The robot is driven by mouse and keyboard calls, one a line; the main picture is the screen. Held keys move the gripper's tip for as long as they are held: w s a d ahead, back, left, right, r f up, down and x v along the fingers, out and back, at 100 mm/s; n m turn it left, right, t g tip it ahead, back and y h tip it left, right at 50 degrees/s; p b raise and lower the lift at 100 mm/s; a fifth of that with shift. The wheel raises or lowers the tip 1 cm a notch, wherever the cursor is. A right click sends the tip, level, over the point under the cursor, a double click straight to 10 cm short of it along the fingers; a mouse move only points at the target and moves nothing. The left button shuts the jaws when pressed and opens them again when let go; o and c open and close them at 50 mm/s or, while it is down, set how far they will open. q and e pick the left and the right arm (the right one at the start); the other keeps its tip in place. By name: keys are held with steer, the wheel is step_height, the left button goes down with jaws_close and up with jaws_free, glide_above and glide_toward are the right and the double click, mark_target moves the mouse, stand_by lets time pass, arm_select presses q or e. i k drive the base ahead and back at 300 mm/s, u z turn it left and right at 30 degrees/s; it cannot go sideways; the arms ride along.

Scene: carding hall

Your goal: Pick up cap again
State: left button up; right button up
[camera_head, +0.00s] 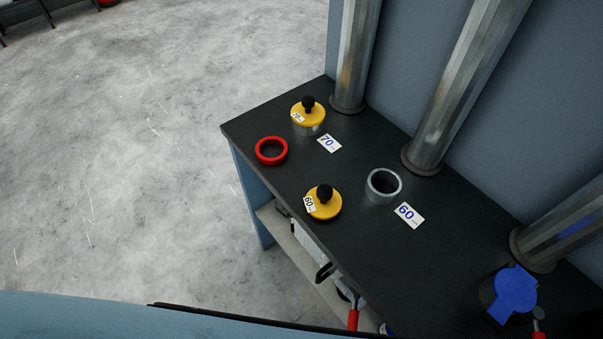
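Two yellow caps with black knobs are in the head view. The cap marked 60 (325,206) lies on the dark table top near its front edge, apart from any pipe. The cap marked 70 (308,118) sits on a short metal pipe stub (309,130) at the far left end. An open grey pipe stub (383,186) stands to the right of the 60 cap, beside a card (409,215) reading 60. A card (329,143) reading 70 lies by the other stub. Neither of my grippers is in view.
A red ring (271,151) lies at the table's left end. Thick metal pipes (457,95) rise along the back by the blue wall. A blue-topped piece (513,294) is at the lower right. A shelf (305,261) holding items is below the dark table top (357,245).

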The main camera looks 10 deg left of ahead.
mark_target(323, 202)
steer(key=z, duration=0.4)
steer(key=k, duration=1)
steer(key=u, duration=0.65)
